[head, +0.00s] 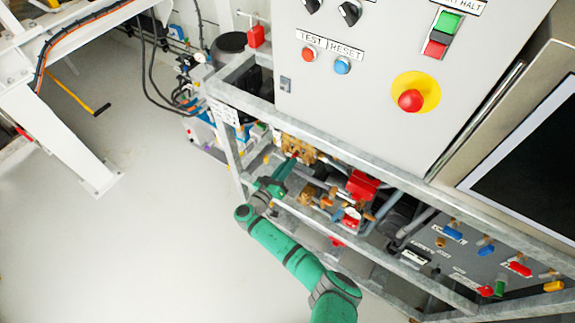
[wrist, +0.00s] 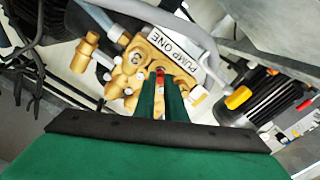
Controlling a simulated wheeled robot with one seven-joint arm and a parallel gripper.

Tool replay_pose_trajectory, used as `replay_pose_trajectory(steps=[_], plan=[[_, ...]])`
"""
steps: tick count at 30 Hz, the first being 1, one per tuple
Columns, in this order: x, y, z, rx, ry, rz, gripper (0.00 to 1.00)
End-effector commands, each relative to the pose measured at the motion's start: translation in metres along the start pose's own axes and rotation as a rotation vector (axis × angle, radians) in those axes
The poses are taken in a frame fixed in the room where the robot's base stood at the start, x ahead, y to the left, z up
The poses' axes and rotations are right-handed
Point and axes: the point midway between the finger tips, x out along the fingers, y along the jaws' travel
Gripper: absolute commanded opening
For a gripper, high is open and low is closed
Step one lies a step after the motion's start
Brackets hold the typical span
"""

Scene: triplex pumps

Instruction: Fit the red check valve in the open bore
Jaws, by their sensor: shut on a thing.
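My gripper (wrist: 161,84) is shut on the red check valve (wrist: 160,71), and only a small red tip of the valve shows between the green fingertips in the wrist view. The brass pump block (wrist: 128,72), next to a label reading PUMP ONE, lies right in front of the fingertips. Small pale caps or fittings show on its face. I cannot make out the open bore, and the fingers hide part of the block. I cannot tell if the valve touches the block. In the head view my gripper (head: 285,168) reaches into the frame beside the brass block (head: 298,148).
A brass fitting (wrist: 85,52) stands out at the block's left, and a black motor (wrist: 272,98) is at the right. Grey frame rails (head: 345,232) run close around my arm. The control panel (head: 385,75) overhangs the pumps.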

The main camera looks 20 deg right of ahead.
Motion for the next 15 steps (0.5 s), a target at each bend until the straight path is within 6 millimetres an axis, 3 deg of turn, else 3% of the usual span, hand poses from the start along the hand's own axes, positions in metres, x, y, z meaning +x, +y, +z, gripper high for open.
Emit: replay_pose_trajectory(steps=[15], plan=[[0.0062,-0.0005,-0.0003,0.000,0.001,-0.001,0.00]])
